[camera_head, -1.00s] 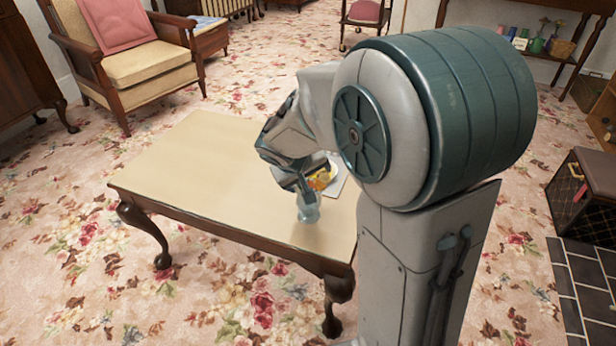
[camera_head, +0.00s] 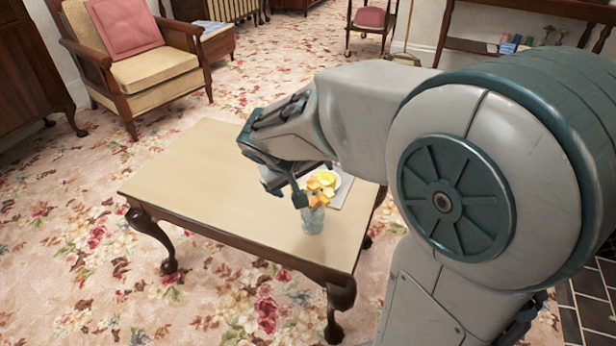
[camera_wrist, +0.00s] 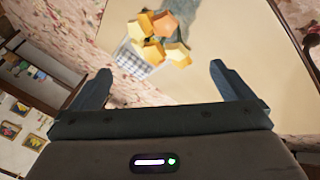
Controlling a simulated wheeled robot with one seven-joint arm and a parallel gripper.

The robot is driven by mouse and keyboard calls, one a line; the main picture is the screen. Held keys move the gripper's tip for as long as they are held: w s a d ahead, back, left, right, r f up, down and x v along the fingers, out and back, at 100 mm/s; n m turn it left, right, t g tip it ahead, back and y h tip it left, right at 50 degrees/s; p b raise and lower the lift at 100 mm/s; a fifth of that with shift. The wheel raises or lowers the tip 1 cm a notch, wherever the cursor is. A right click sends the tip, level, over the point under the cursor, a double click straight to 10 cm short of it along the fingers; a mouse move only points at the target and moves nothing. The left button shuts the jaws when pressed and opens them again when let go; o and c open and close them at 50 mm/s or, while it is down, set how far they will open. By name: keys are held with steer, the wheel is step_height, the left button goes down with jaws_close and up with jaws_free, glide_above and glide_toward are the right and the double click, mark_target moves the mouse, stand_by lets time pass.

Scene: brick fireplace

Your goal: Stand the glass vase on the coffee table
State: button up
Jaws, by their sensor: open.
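A grey-green glassy shape at the top of the wrist view looks like the vase (camera_wrist: 180,14), cut off by the frame edge. Orange and yellow pieces (camera_wrist: 160,40) cluster against it there; I cannot tell whether they are in the vase or behind it. My gripper (camera_head: 299,188) is above and slightly left of the vase. In the wrist view its fingers (camera_wrist: 157,78) are wide apart with nothing between them.
The left of the tabletop is bare. An armchair (camera_head: 140,65) stands beyond the table on flowered carpet.

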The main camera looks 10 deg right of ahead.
steer(key=s+d+f+m+g+y, duration=0.1)
steer(key=s+d+f+g+y, duration=0.1)
steer(key=s, duration=1.5)
steer(key=shift+f+g+y, duration=0.15)
steer(key=shift+g+y, duration=0.75)
steer(key=shift+y, duration=0.3)
